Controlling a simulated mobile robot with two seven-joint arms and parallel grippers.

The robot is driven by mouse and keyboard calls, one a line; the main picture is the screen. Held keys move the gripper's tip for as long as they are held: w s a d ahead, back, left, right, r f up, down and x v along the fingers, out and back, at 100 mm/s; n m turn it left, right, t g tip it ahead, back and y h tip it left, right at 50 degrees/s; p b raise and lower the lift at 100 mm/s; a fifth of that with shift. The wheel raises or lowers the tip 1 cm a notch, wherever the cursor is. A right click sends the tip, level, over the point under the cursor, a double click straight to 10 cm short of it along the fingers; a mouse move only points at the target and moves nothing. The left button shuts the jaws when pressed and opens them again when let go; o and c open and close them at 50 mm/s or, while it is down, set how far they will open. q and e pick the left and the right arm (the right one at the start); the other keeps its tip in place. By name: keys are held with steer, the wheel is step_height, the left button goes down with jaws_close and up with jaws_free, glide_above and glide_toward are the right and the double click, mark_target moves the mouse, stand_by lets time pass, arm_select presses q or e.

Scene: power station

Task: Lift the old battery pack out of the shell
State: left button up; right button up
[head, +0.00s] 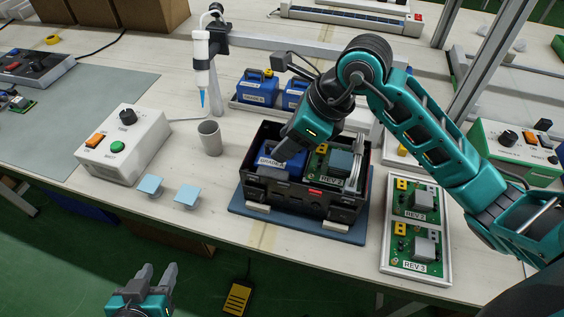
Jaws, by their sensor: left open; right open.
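The black shell (325,206) sits on a blue mat on the bench. The old battery pack (268,158), blue with a partly covered label, is in its left compartment. A green board marked REV 2 (340,160) is in the right part of the shell. My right gripper (290,142) is open and hangs over the battery pack from above right. Its hand hides much of the pack, and I cannot tell whether the fingers touch it. My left gripper (157,272) is open and empty, low in front of the bench.
Blue battery packs (257,90) stand in a tray behind the shell. A grey cup (210,137), two light-blue pads (187,195) and a control box (125,145) are to the left. A tray with REV 2 and REV 3 boards (414,268) lies to the right.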

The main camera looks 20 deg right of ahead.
steer(key=shift+c, duration=0.4)
jaws_close()
steer(key=shift+r, duration=0.15)
stand_by(0.8)
